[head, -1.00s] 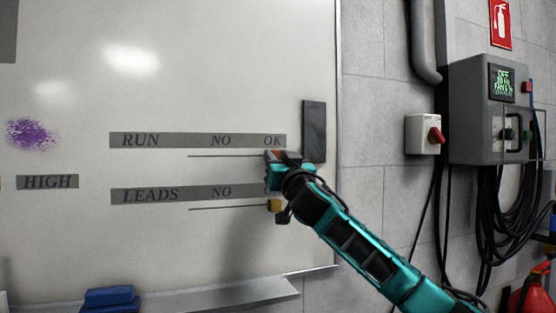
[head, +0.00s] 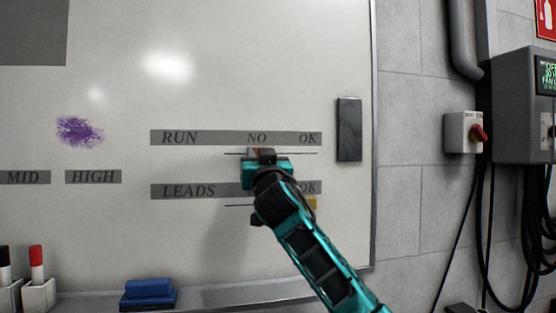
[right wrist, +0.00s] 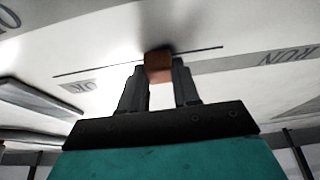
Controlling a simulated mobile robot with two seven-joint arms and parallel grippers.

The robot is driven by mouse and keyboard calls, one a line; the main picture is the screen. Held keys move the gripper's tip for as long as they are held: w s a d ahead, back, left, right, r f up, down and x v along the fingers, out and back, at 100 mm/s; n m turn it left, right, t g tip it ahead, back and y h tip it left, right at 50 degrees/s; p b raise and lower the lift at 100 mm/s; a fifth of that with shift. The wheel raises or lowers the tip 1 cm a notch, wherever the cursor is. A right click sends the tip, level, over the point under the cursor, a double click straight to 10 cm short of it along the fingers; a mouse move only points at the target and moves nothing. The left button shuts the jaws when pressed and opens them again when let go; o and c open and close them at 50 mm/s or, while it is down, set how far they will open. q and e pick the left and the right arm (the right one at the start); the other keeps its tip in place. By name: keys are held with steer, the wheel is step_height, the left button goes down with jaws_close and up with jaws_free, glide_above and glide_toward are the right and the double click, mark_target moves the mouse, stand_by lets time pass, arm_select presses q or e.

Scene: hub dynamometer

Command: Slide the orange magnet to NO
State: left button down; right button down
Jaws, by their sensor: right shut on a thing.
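The orange magnet (right wrist: 158,67) sits on the thin black line of the RUN row, between the fingers of my right gripper (right wrist: 160,82) in the right wrist view. The gripper is shut on it. In the head view my right gripper (head: 262,154) is at the RUN line, just below the NO label (head: 257,138); only a sliver of the orange magnet (head: 253,151) shows there. The OK label (head: 308,139) is to the right of it. My left gripper is not in view.
A yellow magnet (head: 312,203) is on the LEADS line below, partly behind my right arm. A dark block (head: 349,130) is at the board's right side. A blue eraser (head: 148,292) and marker holders (head: 38,295) are along the bottom. The board above the RUN strip is clear.

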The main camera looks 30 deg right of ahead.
steer(key=shift+a, duration=0.2)
steer(key=c, duration=0.8)
jaws_free()
steer(key=shift+w, duration=0.1)
arm_select(q)
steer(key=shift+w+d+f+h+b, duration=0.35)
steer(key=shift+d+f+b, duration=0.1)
steer(key=shift+b, duration=0.6)
arm_select(e)
steer(key=v, duration=1.3)
